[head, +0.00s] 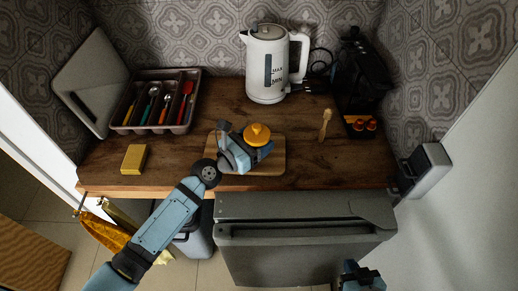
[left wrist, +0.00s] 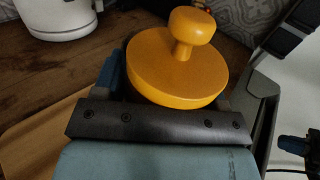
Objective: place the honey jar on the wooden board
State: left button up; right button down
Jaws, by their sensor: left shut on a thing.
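The honey jar (head: 257,134) shows its round orange lid with a knob in the head view. The lid also fills the middle of the left wrist view (left wrist: 178,72). My left gripper (head: 250,151) is shut on the jar, whose body is mostly hidden between the fingers. Jar and gripper are over the wooden board (head: 273,168), a light rectangle near the counter's front edge. I cannot tell whether the jar's base touches the board. My right gripper (head: 362,277) is low at the bottom edge, in front of the counter, and its jaws are unclear.
A white kettle (head: 266,80) stands behind the board. A wooden spoon (head: 325,124) and dark coffee machine (head: 360,75) are to the right. A yellow sponge (head: 134,159) and cutlery tray (head: 183,128) are to the left. A grey fridge (head: 300,245) stands below the counter.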

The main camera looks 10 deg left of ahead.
pick_arm(q)
notch_tip(320, 180, down, 3)
jog(key=shift+r+b, duration=0.15)
jog(key=shift+b, duration=0.9)
jog(key=shift+f, duration=0.25)
jog(key=shift+w+d, duration=0.1)
jog(key=shift+r, duration=0.15)
jog(key=shift+f+b, duration=0.2)
jog(key=shift+b, duration=0.1)
jog(key=o, duration=1.2)
jog(key=shift+c, duration=0.2)
jog(key=shift+r, duration=0.1)
